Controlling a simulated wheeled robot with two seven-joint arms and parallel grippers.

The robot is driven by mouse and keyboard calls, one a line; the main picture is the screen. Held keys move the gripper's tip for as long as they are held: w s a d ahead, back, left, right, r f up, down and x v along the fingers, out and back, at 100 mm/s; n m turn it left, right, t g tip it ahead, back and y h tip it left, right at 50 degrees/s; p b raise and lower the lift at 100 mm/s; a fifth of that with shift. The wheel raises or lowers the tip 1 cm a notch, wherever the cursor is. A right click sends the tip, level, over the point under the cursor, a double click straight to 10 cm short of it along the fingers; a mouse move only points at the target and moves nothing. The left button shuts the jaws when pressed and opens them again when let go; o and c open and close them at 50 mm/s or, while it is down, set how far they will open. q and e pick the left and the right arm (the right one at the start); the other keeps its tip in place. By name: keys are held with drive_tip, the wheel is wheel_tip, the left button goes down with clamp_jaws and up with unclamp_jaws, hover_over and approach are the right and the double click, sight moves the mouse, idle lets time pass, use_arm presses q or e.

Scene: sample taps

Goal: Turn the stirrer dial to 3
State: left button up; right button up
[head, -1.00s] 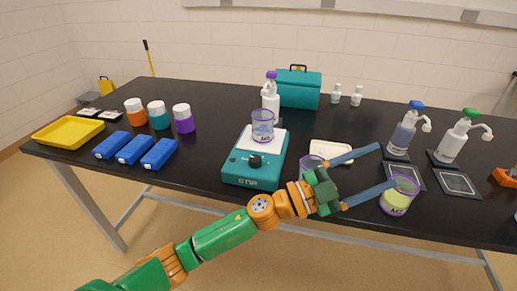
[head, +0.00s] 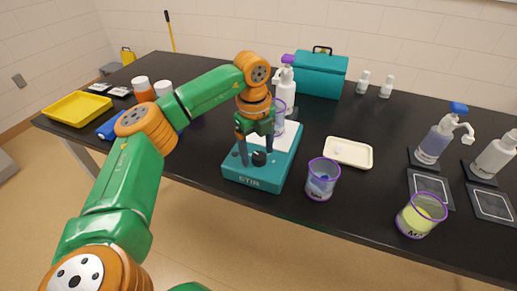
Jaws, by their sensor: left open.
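My left gripper (head: 256,158) points down at the stirrer from above. Its dark fingers are apart, one to each side of the dial in the picture. I cannot tell whether they touch it. The dial's setting is too small to read. My right gripper is not in view.
A beaker of blue liquid (head: 321,179) and a white tray (head: 348,152) are right of the stirrer. A beaker of yellow liquid (head: 421,215) stands near the front edge. A purple-topped pump bottle (head: 286,88) and a teal case (head: 320,75) stand behind.

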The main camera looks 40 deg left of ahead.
use_arm(q)
drive_tip(key=shift+f, duration=0.2)
drive_tip(key=shift+r, duration=0.1)
drive_tip(key=shift+c, duration=0.3)
drive_tip(key=shift+s+d, duration=0.1)
drive_tip(key=c, duration=0.3)
clamp_jaws()
